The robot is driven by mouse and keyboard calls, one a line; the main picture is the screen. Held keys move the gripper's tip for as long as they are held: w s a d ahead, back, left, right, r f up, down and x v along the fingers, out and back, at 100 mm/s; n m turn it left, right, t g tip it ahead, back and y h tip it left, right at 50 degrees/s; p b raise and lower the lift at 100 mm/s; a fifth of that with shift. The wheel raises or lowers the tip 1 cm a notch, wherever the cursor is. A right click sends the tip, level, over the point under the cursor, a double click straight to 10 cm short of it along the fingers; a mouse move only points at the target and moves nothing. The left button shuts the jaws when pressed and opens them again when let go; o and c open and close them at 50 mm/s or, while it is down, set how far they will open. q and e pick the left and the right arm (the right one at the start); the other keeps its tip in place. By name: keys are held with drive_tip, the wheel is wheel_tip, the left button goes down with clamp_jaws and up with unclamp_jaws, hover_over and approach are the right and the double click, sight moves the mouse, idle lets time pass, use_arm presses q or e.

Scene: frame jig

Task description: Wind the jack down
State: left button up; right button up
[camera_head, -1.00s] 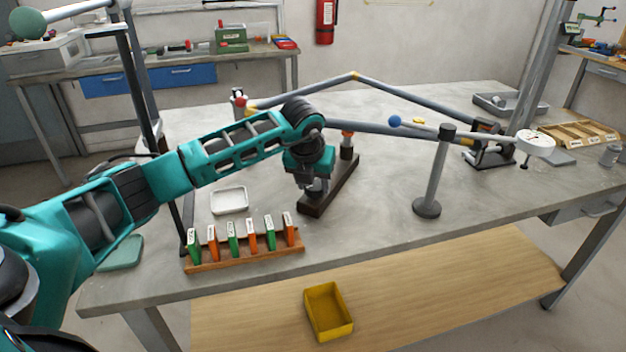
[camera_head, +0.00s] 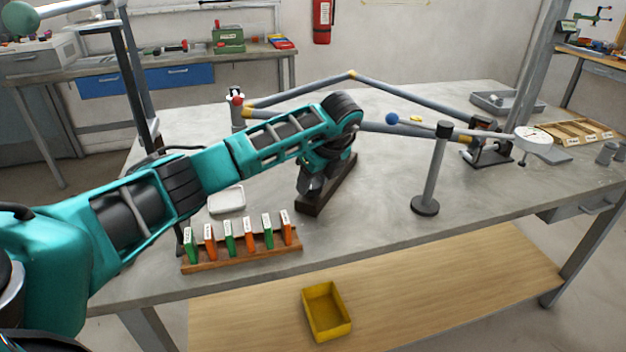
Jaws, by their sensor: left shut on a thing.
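The jack's dark brown base (camera_head: 342,186) lies lengthwise on the grey bench below the tube frame (camera_head: 300,92). My left gripper (camera_head: 309,196) is low over the near end of this base, tilted, and shut on a part of the jack. The gripped part and the fingertips are mostly hidden by the wrist. My left wrist also covers the jack's upright post and the place where it meets the frame's lower tube. My right gripper is not in view.
A wooden rack (camera_head: 243,254) of green and orange tags and a white dish (camera_head: 227,200) stand left of the gripper. A grey post (camera_head: 431,170) with a blue-ended rod and a dial gauge (camera_head: 533,137) stand to the right. A yellow bin (camera_head: 326,312) sits on the lower shelf.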

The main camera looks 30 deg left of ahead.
use_arm(q)
drive_tip(key=shift+w+n+g, duration=0.1)
drive_tip(key=shift+n+g, duration=0.8)
drive_tip(key=shift+n, duration=1.3)
drive_tip(key=o, duration=1.1)
drive_tip(key=shift+c, duration=0.2)
drive_tip(key=shift+r, duration=0.1)
drive_tip(key=p+v, duration=0.2)
drive_tip(key=v, duration=1)
drive_tip(key=shift+d+r, duration=0.25)
drive_tip(key=shift+r, duration=0.1)
